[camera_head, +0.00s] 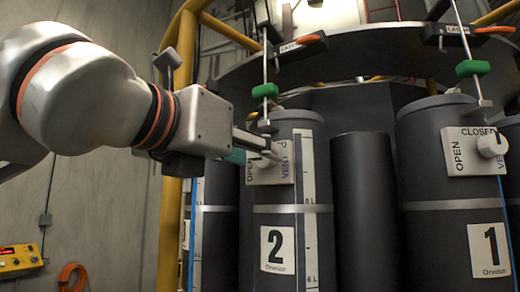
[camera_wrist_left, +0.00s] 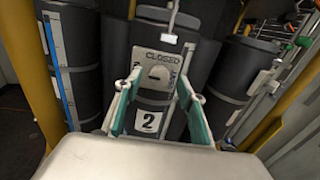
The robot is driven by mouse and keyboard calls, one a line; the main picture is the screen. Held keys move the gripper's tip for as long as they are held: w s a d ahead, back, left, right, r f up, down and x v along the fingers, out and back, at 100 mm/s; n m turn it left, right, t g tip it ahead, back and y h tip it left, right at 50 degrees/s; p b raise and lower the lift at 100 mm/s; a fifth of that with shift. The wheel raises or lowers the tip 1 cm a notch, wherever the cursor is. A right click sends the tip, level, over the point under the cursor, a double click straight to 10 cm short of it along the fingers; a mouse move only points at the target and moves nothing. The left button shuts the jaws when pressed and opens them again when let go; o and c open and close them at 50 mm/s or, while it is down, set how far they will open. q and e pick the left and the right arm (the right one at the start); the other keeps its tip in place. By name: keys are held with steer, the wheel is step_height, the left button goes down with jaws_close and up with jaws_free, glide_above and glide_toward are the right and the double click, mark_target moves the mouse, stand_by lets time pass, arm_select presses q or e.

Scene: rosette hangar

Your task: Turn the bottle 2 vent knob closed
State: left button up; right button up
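Bottle 2 (camera_head: 292,221) is a dark grey cylinder with a "2" label. Near its top is a light plate (camera_head: 254,172) lettered OPEN and VENT; in the left wrist view the plate (camera_wrist_left: 169,60) also reads CLOSED. The pale round vent knob (camera_head: 272,154) is partly hidden by my left gripper (camera_head: 256,150) in the head view. In the left wrist view the knob (camera_wrist_left: 159,73) shows between the two teal-padded fingers of my left gripper (camera_wrist_left: 159,82), which are spread apart. I cannot tell if a finger touches it. My right gripper is not in view.
Bottle 1 (camera_head: 488,220), with its own OPEN/CLOSED plate and white knob (camera_head: 492,145), stands at the right. A plain dark cylinder (camera_head: 363,210) stands between them. Green-handled rods (camera_head: 265,90) hang above. A yellow post (camera_head: 172,210) rises left of bottle 2.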

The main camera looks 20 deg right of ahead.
mark_target(265, 160)
arm_select(q)
steer(key=shift+x, duration=1.2)
steer(key=c, duration=1.1)
steer(key=shift+c, duration=0.2)
